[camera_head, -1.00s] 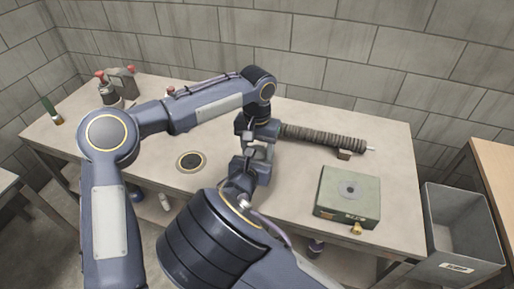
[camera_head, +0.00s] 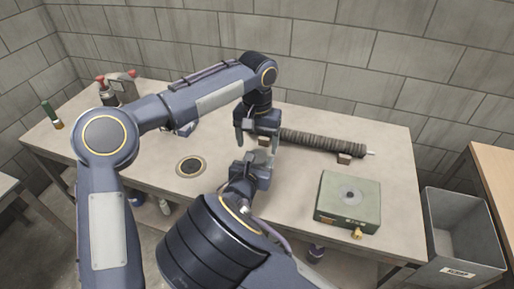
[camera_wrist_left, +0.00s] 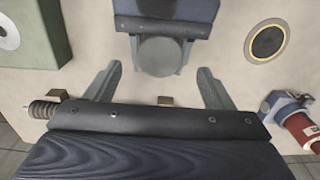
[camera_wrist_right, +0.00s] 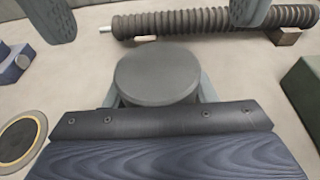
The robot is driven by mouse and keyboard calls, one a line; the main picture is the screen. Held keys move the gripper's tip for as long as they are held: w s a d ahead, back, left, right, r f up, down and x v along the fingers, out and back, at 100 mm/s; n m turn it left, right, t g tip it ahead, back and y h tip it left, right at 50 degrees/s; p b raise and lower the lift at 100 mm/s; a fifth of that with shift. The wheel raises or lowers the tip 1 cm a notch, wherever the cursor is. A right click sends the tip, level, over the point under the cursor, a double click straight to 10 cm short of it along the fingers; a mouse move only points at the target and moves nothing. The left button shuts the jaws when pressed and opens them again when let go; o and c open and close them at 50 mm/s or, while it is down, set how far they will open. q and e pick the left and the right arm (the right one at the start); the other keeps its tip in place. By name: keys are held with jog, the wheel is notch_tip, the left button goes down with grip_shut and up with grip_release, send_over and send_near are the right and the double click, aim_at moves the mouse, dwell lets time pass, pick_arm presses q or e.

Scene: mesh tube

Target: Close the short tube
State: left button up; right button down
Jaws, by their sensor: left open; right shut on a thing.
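A dark ribbed tube (camera_head: 320,142) lies along the back of the table, with a pale rod sticking out of its right end. In the right wrist view the tube (camera_wrist_right: 220,20) spans the top. Its left end in the head view is hidden by my left arm. My right gripper (camera_head: 258,158) is shut on a grey round cap (camera_wrist_right: 157,72), held above the table. The cap's flat face also shows in the left wrist view (camera_wrist_left: 165,55).
Wooden blocks, one near the tube's right end (camera_head: 344,158), stand on the table. A green box (camera_head: 348,200) is at the front right. A dark ringed disc (camera_head: 191,163) lies left of my grippers. A grey bin (camera_head: 462,225) is off the right edge.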

aim_at(257, 153)
pick_arm(q)
jog(key=shift+c, duration=0.4)
notch_tip(257, 153, up, 3)
jog(key=shift+r, duration=0.2)
notch_tip(257, 153, down, 8)
jog(key=shift+f, duration=0.1)
dwell(0.4)
jog(key=c, duration=0.9)
jog(key=o, duration=1)
